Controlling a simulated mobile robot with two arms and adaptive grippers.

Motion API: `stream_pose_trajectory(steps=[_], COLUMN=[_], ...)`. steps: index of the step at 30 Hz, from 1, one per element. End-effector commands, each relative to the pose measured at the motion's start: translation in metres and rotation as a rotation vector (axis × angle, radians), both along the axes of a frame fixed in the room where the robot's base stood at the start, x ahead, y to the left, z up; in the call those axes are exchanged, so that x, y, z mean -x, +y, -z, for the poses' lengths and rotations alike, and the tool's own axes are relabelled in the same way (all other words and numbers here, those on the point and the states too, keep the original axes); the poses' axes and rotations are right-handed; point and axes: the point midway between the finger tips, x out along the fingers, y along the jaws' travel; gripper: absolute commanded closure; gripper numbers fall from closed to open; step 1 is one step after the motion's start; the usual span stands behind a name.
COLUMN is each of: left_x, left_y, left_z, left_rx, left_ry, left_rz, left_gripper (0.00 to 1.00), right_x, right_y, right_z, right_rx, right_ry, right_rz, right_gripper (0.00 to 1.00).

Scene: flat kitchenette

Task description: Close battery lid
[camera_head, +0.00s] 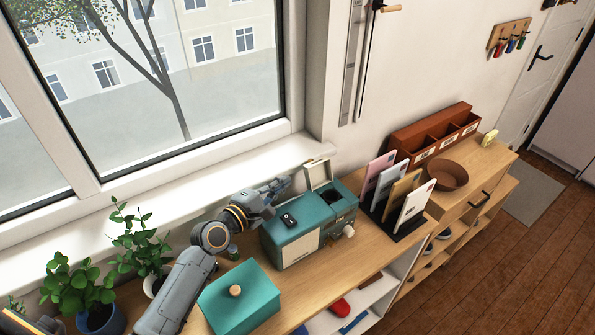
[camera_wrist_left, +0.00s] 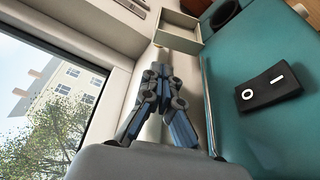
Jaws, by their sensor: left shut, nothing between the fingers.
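The teal device (camera_head: 290,244) stands on the wooden counter below the window. Its cream battery lid (camera_head: 318,173) stands raised at the back edge of its top. In the left wrist view the lid (camera_wrist_left: 181,30) shows as a shallow cream frame just beyond the fingertips. My left gripper (camera_head: 284,184) is shut and empty. It is behind the device, to the left of the lid. In the left wrist view the gripper (camera_wrist_left: 163,68) points toward the lid; I cannot tell if they touch. A black rocker switch (camera_wrist_left: 271,88) sits on the device's top. My right gripper is not in view.
A teal box (camera_head: 240,300) with a round knob and potted plants (camera_head: 85,290) stand to the left. A letter rack (camera_head: 398,226) with envelopes stands close right of the device. The window sill (camera_head: 190,208) runs behind. A brown bowl (camera_head: 447,175) is farther right.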

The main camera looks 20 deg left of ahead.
Motion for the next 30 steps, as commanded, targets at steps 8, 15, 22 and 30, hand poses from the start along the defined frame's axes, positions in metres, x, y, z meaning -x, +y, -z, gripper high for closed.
stream_pose_trajectory(steps=[8, 15, 22, 30], left_x=[-0.046, -0.059, -0.06, -0.06], left_y=[-0.017, -0.022, -0.022, -0.023], left_z=[0.004, 0.007, 0.007, 0.007], left_rx=[0.001, 0.0, 0.0, -0.017], left_ry=[0.001, 0.001, 0.001, -0.012], left_rz=[0.001, 0.0, 0.001, 0.001], left_gripper=[1.0, 1.0, 1.0, 1.0], right_x=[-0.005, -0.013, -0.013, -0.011], right_y=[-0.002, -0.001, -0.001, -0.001], right_z=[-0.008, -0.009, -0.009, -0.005], right_rx=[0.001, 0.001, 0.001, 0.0], right_ry=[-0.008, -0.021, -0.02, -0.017], right_rz=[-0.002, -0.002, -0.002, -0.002], right_gripper=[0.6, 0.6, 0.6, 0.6])
